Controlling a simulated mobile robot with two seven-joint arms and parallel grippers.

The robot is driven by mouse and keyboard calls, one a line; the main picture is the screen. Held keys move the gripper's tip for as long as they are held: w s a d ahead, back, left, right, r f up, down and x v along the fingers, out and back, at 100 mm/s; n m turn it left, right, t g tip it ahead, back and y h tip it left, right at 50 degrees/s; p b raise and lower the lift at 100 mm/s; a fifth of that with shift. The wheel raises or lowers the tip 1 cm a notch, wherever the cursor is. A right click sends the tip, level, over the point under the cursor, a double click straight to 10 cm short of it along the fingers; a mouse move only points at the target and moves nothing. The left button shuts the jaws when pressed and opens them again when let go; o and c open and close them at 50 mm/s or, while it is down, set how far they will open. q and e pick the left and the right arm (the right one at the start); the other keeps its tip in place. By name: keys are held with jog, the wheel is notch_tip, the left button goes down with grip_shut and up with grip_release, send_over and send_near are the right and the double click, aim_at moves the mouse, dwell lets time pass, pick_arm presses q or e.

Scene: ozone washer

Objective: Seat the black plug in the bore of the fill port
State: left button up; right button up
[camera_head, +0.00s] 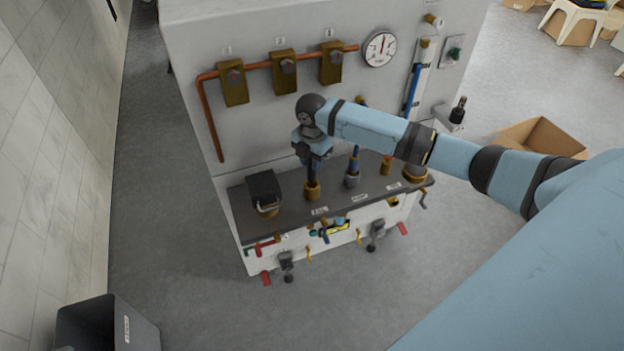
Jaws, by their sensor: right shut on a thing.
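My right gripper (311,157) comes in from the right over the dark worktop and points down. It is shut on the black plug (312,174), a dark upright piece below the jaws. The plug is in line with the brass fill port (312,191), which stands on the worktop behind a small white label. The plug's lower end meets the port's top in this view. I cannot tell whether it is inside the bore or just above it. The bore is hidden. My left gripper is not in view.
A black box-shaped part (264,188) stands left of the port. Another fitting with a blue stem (352,177) stands close on the right. The washer's back panel (240,120) carries brass valves, a copper pipe and a round gauge (380,49). A cardboard box (540,140) lies right.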

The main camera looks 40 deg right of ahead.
aim_at(312, 176)
notch_tip(312, 176, down, 6)
jog(key=shift+f, duration=0.2)
jog(key=shift+f, duration=0.2)
jog(key=o, duration=0.9)
jog(key=shift+r, duration=0.1)
notch_tip(312, 176, up, 12)
jog(key=shift+r, duration=0.15)
